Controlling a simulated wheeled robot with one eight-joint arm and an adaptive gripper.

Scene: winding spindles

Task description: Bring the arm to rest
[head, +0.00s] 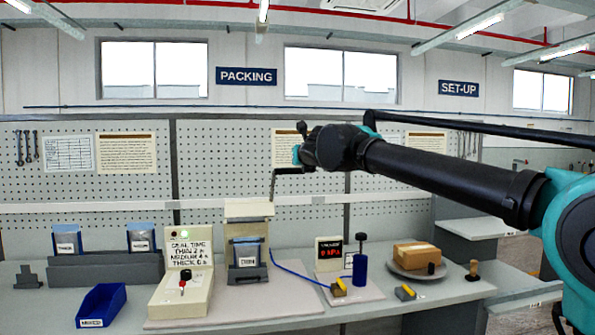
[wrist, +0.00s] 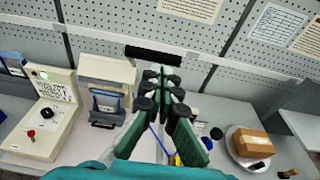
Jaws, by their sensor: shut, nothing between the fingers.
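My arm reaches in from the right in the head view, raised above the bench. My gripper (wrist: 163,80) shows in the wrist view with its green-padded fingers together and nothing between them. In the head view its end is small and seen side-on, in front of the pegboard, above the cream press-like fixture (head: 247,225). The gripper is apart from everything on the bench. The fixture holds a blue pouch labelled THIN (head: 246,252), which also shows in the wrist view (wrist: 106,102).
Below stand a control box (head: 184,275) with a green lamp and red-knobbed lever, a blue bin (head: 101,305), and two blue pouches on stands. Right are a pressure display (head: 329,253), a blue pump-like cylinder (head: 360,268) and a carton (head: 417,255) on a round plate.

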